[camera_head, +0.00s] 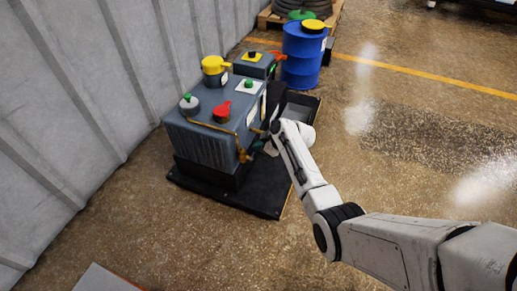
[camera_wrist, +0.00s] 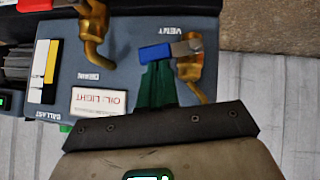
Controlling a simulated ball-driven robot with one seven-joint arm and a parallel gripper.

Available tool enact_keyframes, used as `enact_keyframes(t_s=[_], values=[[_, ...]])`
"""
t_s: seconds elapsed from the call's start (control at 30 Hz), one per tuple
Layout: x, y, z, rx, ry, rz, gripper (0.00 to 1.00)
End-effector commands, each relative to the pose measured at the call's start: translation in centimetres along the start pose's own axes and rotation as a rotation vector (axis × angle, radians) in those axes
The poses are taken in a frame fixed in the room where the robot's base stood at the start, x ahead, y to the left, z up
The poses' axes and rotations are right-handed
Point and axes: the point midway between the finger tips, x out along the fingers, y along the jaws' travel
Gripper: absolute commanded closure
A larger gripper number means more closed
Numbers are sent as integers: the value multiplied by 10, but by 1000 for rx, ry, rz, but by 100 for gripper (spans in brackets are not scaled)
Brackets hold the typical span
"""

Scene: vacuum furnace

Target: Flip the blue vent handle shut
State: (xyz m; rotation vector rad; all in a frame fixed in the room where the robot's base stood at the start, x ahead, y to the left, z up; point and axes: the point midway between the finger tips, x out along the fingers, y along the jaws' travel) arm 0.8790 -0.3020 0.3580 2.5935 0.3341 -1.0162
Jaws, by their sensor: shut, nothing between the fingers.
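The blue vent handle (camera_wrist: 160,52) shows in the wrist view, with a grey metal end (camera_wrist: 187,47) lying across the top of a brass valve (camera_wrist: 190,72). The handle points left across the picture, beside the printed word VENT. My gripper (camera_wrist: 157,68) has green fingers, shut and empty, with their tips right at the handle's lower edge. I cannot tell whether they touch it. In the head view the grey pump unit (camera_head: 190,145) stands on a black base, with my arm reaching its right end. The blue handle cannot be made out there.
A second brass fitting (camera_wrist: 93,28) stands left of the valve, near the word DRAIN. An oil light label (camera_wrist: 98,102) is below it. A red cap (camera_head: 222,112) and a yellow cap (camera_head: 213,65) top the unit. A blue drum (camera_head: 303,55) stands behind; open floor lies right.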

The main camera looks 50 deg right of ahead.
Motion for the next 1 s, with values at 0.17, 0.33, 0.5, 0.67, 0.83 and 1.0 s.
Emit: enact_keyframes(t_s=[0.17, 0.33, 0.5, 0.67, 0.83, 1.0], values=[[-1, 1, -2, -2, 1, 2, 100], [-6, 2, -6, -3, 1, 4, 100], [-11, 4, -11, -3, 1, 4, 100], [-12, 4, -12, -3, 1, 4, 100], [-12, 4, -12, -3, 1, 4, 100], [-14, 4, -17, -4, 1, 4, 100]])
